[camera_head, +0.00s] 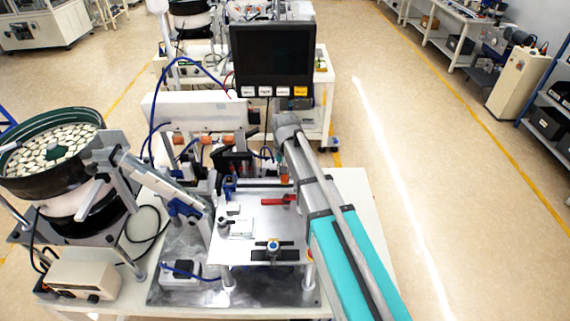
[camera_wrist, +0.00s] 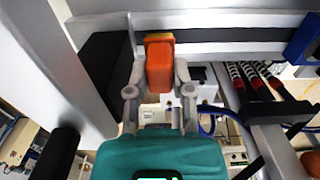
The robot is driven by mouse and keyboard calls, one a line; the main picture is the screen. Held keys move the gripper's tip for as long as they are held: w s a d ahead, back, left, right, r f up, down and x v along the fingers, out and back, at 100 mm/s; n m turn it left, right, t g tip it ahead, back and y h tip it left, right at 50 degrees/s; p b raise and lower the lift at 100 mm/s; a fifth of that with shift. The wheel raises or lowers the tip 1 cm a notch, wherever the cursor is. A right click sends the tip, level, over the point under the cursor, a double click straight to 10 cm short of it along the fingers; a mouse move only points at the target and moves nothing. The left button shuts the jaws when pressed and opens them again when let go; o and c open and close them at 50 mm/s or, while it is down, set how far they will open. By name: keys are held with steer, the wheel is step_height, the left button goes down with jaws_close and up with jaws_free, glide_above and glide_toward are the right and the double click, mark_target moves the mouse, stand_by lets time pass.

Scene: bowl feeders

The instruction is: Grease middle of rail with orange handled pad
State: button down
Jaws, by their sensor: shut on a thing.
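My gripper (camera_wrist: 160,78) is shut on the orange handle (camera_wrist: 159,66) of the pad, one grey finger on each side. A yellow-orange edge shows at the handle's far end, against or very near the rail; I cannot tell whether it touches. The rail (camera_wrist: 235,36) is a grey bar with a dark strip, running across the top of the wrist view. A blue block (camera_wrist: 304,40) sits at its right. In the head view the orange handle (camera_head: 284,179) is small, below my wrist, and the rail is mostly hidden.
A red-handled item (camera_head: 278,201) lies on the light plate (camera_head: 288,224) near the rail. A black monitor (camera_head: 273,60) stands behind my arm. A bowl feeder (camera_head: 50,190) with pale parts is at left.

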step_height(320, 180, down, 2)
steer(key=shift+f+b, duration=0.1)
steer(key=shift+b, duration=0.6)
steer(key=shift+a+r, duration=0.2)
steer(key=shift+a, duration=0.8)
steer(key=shift+s+a, duration=0.15)
steer(key=shift+a, duration=1.8)
steer(key=shift+s+a, duration=0.15)
steer(key=shift+a, duration=1.85)
steer(key=shift+s+a, duration=0.15)
steer(key=shift+a, duration=1.8)
steer(key=shift+s, duration=0.1)
steer(key=shift+w+d, duration=0.15)
steer(key=shift+d, duration=2.1)
steer(key=shift+w+d, duration=0.2)
steer(key=shift+d, duration=2.05)
steer(key=shift+w+d, duration=0.15)
steer(key=shift+d, duration=2.1)
steer(key=shift+d+r+p, duration=0.25)
steer(key=shift+r+p, duration=0.05)
steer(key=shift+p, duration=0.15)
step_height(320, 180, up, 7)
steer(key=p, duration=0.7)
steer(key=shift+a, duration=0.1)
steer(key=shift+f, duration=0.15)
